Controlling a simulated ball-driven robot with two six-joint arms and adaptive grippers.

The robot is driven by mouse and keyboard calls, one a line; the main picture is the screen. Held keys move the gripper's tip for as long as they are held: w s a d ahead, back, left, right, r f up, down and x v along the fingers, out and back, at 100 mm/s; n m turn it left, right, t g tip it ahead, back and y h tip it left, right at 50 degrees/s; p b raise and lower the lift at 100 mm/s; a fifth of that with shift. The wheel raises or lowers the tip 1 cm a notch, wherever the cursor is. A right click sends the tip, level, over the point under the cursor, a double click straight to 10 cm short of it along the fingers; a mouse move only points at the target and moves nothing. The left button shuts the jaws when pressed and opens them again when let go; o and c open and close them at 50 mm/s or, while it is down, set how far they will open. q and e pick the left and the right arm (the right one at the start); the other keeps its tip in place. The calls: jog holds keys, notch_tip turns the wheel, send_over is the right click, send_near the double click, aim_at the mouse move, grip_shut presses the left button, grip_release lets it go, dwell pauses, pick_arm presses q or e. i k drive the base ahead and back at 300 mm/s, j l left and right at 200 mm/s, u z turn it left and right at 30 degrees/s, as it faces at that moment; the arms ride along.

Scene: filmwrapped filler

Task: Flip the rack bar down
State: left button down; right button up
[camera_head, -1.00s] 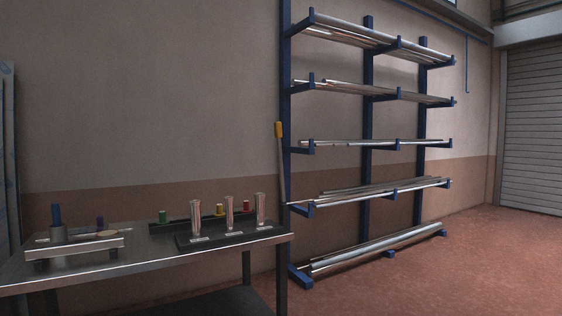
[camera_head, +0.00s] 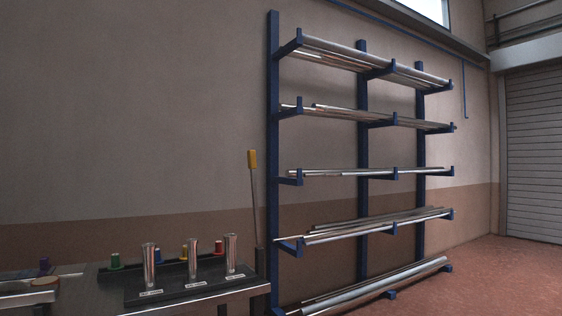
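A blue rack (camera_head: 273,130) stands against the wall, with several levels of arms holding metal bars and tubes. Neither of my grippers is in view.
Reddish floor (camera_head: 475,270) is open to the right, before a roller shutter (camera_head: 535,160).

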aim_at(251, 153)
jog(key=i+l, duration=0.45)
jog(key=i, duration=0.15)
jog(key=i+l, duration=0.45)
jog(key=i, duration=0.15)
jog(key=i+l, duration=0.4)
jog(key=i, duration=0.25)
